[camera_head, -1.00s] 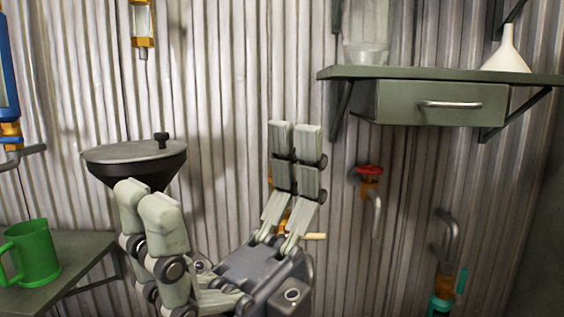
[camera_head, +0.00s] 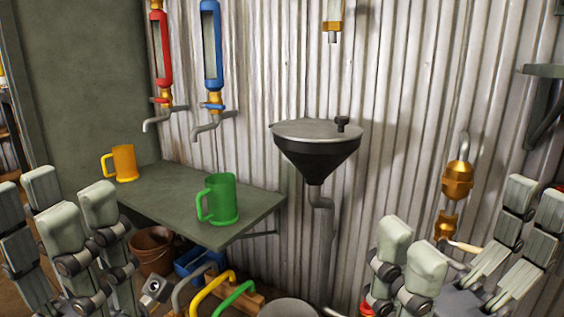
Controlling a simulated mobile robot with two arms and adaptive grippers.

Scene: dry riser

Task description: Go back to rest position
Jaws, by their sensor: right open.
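My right gripper (camera_head: 470,232) is at the lower right, its fingers spread wide apart with nothing between them. My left gripper (camera_head: 52,212) is at the lower left, in front of the shelf's near left side. Its finger pairs stand apart and I see nothing held between them. The lower parts of both grippers are cut off by the picture's bottom edge.
A green mug (camera_head: 220,199) and an orange mug (camera_head: 123,163) stand on a wall shelf (camera_head: 165,200). A lidded black funnel (camera_head: 318,155) is right of it. Red (camera_head: 160,50) and blue (camera_head: 211,45) dispensers hang above. A brown bucket (camera_head: 151,250) is below.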

